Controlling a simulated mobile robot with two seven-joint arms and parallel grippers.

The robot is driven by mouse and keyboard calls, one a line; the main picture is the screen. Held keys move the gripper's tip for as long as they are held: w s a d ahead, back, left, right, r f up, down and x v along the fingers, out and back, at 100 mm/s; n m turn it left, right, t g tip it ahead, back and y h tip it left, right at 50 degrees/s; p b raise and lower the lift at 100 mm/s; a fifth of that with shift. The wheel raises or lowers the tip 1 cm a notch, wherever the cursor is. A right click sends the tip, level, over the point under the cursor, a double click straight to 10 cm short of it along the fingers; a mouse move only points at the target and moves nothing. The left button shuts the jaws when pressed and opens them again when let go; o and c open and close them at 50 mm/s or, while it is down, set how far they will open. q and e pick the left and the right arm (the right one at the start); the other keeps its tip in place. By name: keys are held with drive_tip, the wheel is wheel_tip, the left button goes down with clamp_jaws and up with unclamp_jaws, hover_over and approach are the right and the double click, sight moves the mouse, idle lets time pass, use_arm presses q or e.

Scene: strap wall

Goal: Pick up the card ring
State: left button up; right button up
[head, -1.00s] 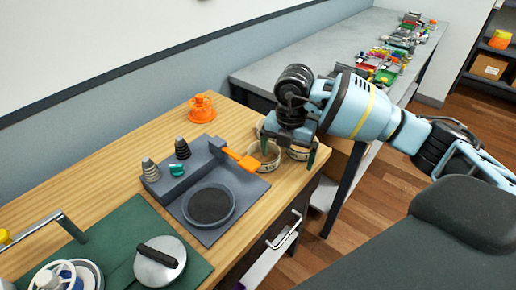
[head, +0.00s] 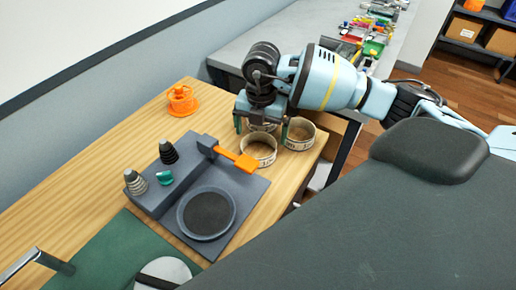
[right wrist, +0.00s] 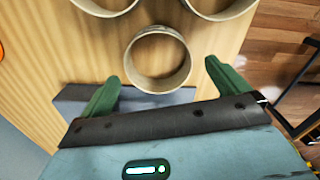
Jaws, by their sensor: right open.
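Three cream-coloured rings with dark marks stand close together near the table's right end. I cannot tell by their marks which is the card ring. The far ring (head: 268,128) is partly hidden behind my right gripper (head: 261,134); the others are a near ring (head: 259,162) and a right ring (head: 302,145). My right gripper is open, its green fingers pointing down. In the right wrist view, the far ring (right wrist: 158,88) lies ahead of and between the fingertips (right wrist: 161,78), with nothing held. The other two rings are cut by the top edge. My left gripper is not in view.
A grey fixture (head: 165,200) with a round dish, cones and an orange lever (head: 240,159) stands left of the rings. An orange spool (head: 182,100) is at the back. A grey table (head: 300,48) with assorted parts lies beyond.

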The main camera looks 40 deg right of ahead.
drive_tip(key=shift+f, duration=0.2)
drive_tip(key=f, duration=0.4)
drive_tip(key=shift+a+f, duration=0.3)
drive_tip(key=shift+f, duration=0.1)
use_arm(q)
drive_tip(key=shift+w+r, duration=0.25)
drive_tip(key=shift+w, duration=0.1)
use_arm(e)
drive_tip(key=shift+c, duration=0.3)
drive_tip(key=c, duration=0.7)
drive_tip(key=shift+r, duration=0.2)
